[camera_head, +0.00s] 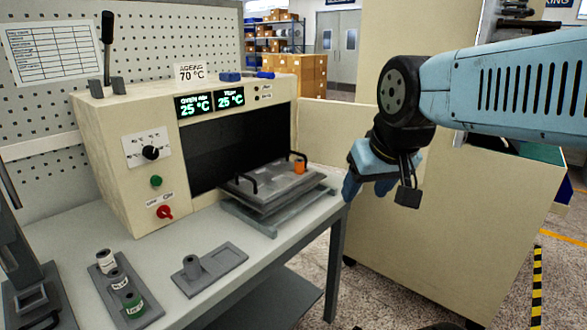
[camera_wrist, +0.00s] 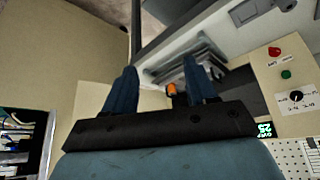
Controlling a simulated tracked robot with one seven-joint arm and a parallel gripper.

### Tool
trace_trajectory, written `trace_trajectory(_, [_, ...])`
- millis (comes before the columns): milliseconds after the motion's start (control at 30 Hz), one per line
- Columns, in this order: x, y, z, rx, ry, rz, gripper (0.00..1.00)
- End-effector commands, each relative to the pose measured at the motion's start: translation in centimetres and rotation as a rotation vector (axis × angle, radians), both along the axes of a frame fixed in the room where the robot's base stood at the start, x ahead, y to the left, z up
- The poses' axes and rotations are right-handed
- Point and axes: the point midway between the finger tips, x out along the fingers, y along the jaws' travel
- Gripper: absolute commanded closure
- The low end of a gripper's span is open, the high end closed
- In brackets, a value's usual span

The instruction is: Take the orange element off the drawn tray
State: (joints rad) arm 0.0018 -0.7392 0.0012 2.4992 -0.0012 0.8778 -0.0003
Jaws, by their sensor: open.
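The orange element (camera_head: 299,167) stands upright near the back right corner of the grey drawn tray (camera_head: 262,190), in front of the oven's dark opening. My gripper (camera_head: 352,188) is to the right of the tray, apart from it, with its fingers pointing left and down. In the wrist view my gripper (camera_wrist: 163,88) is open, with nothing between its two fingers. The orange element (camera_wrist: 171,89) shows there beyond the fingers, close to the right finger, and part of the tray (camera_wrist: 182,68) shows behind it.
The cream oven (camera_head: 130,130) has displays reading 25 °C. Labelled cylinders stand in a rack (camera_head: 150,308) beside a grey holder (camera_head: 225,267) at the bench front. A cream panel (camera_head: 440,240) stands right of the bench.

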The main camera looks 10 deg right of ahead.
Motion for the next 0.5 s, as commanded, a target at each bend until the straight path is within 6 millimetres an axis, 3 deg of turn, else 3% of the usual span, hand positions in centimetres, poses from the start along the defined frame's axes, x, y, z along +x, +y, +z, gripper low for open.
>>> trace_trajectory(167, [4.2,-0.1,-0.8,-0.014,-0.063,-0.001,0.31])
trace_trajectory(500, [16.1,-0.8,-3.7,-0.052,-0.296,0.014,0.31])
